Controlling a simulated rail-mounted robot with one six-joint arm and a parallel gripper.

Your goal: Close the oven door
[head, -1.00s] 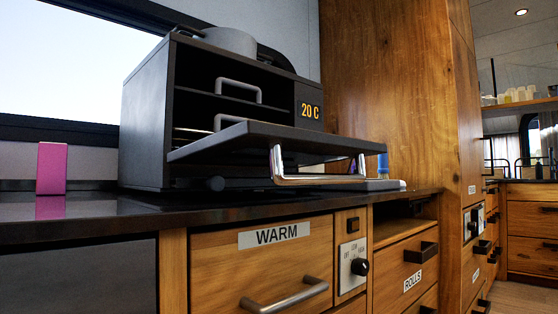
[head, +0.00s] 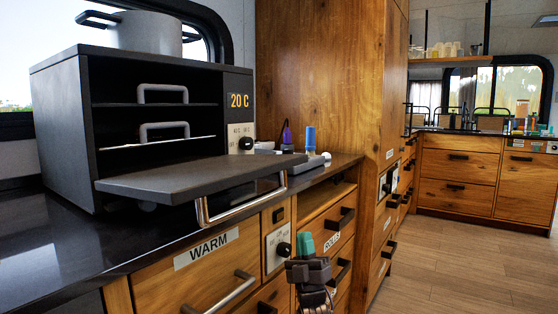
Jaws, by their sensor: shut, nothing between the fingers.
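The dark oven (head: 60,130) stands on the black counter at the left. Its oven door (head: 195,180) is open, folded down and out over the counter's front edge, close to level. The door's metal handle (head: 240,207) hangs below the door's front edge. Two racks with grey handles (head: 163,94) show inside, and the display reads 20 C. My gripper (head: 305,244) is at the bottom centre, in front of the drawers, lower than the door and to the right of its handle. Its teal fingertips are together and point up, apart from the door.
A grey pot (head: 146,32) stands on the oven. A blue-capped bottle (head: 310,138) and small items stand on the counter (head: 40,265) right of the oven. Drawers labelled WARM and ROLLS are below. A tall wooden cabinet (head: 318,75) rises behind; open floor lies at the right.

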